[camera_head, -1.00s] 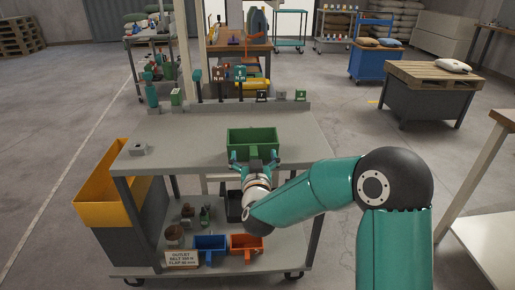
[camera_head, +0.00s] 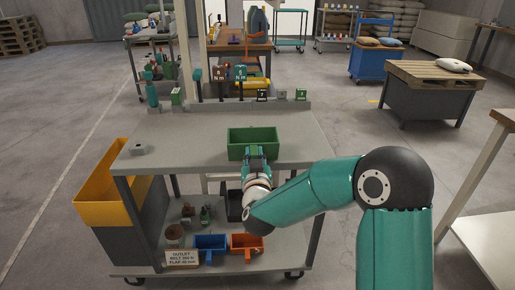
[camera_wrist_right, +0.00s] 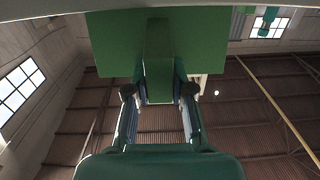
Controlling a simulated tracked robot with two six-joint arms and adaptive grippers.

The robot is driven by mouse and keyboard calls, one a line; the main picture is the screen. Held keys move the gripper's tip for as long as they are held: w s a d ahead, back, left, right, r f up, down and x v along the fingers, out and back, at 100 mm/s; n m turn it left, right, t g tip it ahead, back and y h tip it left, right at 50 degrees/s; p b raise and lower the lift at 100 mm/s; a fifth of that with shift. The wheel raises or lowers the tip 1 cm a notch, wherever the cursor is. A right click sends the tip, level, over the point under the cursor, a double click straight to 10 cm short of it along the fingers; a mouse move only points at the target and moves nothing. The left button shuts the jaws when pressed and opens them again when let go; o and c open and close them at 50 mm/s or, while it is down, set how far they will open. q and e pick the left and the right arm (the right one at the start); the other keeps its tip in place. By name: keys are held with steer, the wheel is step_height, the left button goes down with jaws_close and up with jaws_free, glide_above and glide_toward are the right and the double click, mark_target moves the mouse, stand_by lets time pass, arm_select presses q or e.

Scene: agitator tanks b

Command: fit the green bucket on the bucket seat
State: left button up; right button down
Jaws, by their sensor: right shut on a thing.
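The green bucket (camera_head: 252,138), an open-topped rectangular bin, is upright at the front edge of the grey cart top (camera_head: 190,135). My right gripper (camera_head: 257,155) is at the middle of its near side, shut on its front grip. In the right wrist view the bucket (camera_wrist_right: 205,45) fills the top, and the two fingers (camera_wrist_right: 160,94) close on a green tab that sticks out from it. Whether the bucket's base touches the top is not clear. I cannot tell for certain which thing is the bucket seat. My left gripper is not in view.
A small grey block (camera_head: 139,149) sits at the cart top's left. Small parts and number cards stand along its back ledge (camera_head: 230,106). A yellow bin (camera_head: 104,199) hangs at the left. Blue (camera_head: 210,246) and orange (camera_head: 246,244) bins sit on the lower shelf. The top's middle left is clear.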

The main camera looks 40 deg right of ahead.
steer(key=shift+r, duration=0.2)
steer(key=shift+r+p, duration=1.15)
steer(key=shift+r, duration=0.7)
